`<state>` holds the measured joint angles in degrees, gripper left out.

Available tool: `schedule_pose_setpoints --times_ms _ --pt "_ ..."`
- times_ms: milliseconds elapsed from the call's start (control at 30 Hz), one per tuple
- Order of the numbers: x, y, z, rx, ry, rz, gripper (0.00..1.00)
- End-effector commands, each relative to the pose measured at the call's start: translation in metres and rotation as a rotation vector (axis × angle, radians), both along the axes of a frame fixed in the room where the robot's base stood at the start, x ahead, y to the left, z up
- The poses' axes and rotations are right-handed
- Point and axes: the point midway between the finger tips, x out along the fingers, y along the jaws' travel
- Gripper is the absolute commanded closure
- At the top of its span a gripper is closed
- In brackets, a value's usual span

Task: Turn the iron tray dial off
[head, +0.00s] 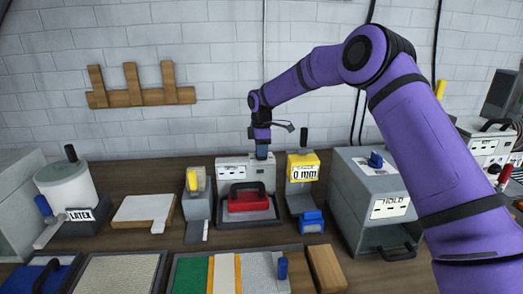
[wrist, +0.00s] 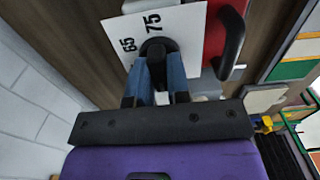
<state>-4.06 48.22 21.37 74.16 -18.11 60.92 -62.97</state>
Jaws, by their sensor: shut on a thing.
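The iron tray (head: 281,219) stands mid-table against the back, with a red iron (head: 250,203) on it. Its white dial plate (wrist: 187,28), marked 65 and 75, shows in the wrist view. The round black dial (wrist: 153,46) sits on this plate, between the blue fingers of my gripper (wrist: 158,72). My gripper is shut on the dial. In the head view my gripper (head: 262,150) is at the top of the tray's back panel and hides the dial. The dial's pointer and other marks cannot be read.
A yellow gauge reading 0 mm (head: 303,167) stands just right of the tray, and a grey tape stand (head: 197,206) just left. A grey HOLD box (head: 372,180) stands further right. A board with coloured strips (head: 230,272) lies in front.

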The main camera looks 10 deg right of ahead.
Motion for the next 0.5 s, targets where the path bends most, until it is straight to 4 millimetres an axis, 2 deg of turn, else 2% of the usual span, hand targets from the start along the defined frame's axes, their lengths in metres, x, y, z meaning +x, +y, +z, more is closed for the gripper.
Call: schedule_pose_setpoints --times_ms 367,400,500 --pt "0.0007 -0.0003 0.0012 0.0 -0.003 0.005 1.0" --pt "0.0007 -0.0003 0.0012 0.0 -0.003 0.005 0.76" --pt "0.0006 -0.0003 0.001 0.0 -0.002 0.004 0.57"
